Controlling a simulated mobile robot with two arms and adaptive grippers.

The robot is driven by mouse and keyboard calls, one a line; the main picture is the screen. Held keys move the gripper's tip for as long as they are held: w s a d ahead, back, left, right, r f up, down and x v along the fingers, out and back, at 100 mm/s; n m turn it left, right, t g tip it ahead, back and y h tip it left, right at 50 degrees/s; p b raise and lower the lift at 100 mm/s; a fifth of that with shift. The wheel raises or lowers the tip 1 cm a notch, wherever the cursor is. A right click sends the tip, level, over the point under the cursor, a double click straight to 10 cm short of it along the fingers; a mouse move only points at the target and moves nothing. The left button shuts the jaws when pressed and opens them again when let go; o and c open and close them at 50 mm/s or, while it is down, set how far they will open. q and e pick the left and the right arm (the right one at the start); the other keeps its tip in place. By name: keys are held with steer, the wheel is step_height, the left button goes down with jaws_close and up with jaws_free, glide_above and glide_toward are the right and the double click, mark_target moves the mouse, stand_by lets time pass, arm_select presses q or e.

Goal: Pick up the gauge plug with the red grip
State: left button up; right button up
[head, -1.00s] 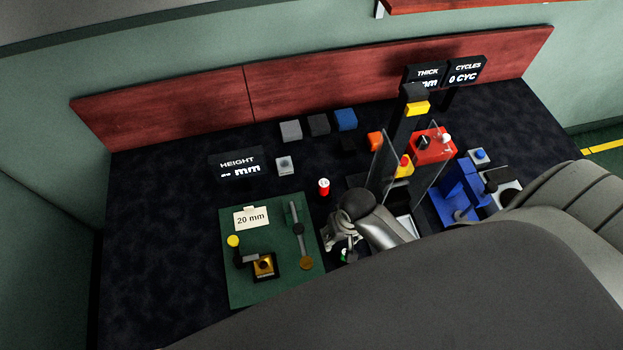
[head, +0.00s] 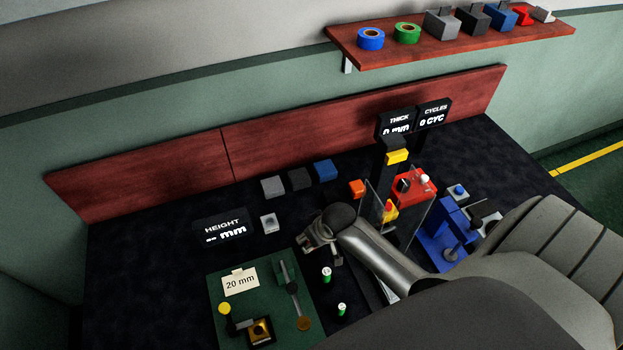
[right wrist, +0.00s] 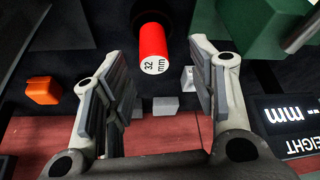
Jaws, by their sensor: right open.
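The gauge plug with the red grip (right wrist: 152,42) stands out in the right wrist view, with "32 mm" on its pale end face. It lies between and a little beyond the fingertips of my right gripper (right wrist: 155,72), which is open and empty. There is a gap between the plug and each finger. In the head view my right gripper (head: 310,240) is over the mat, right of the height display, and the red plug is hidden behind it. Two green gauge plugs (head: 326,275) (head: 342,309) stand nearer. My left gripper is not in view.
A green board (head: 222,287) with a "20 mm" card and a gauge lies to the left. The height display (head: 221,231) and several blocks (head: 299,179) are behind. A press (head: 390,180) with a red control box (head: 416,185) and a blue fixture (head: 440,240) stand right.

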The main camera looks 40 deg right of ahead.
steer(key=x, duration=0.1)
steer(key=p+x, duration=0.1)
steer(key=x, duration=0.1)
steer(key=shift+w+d+f, duration=0.1)
steer(key=shift+d, duration=0.25)
steer(key=shift+x, duration=0.75)
jaws_close()
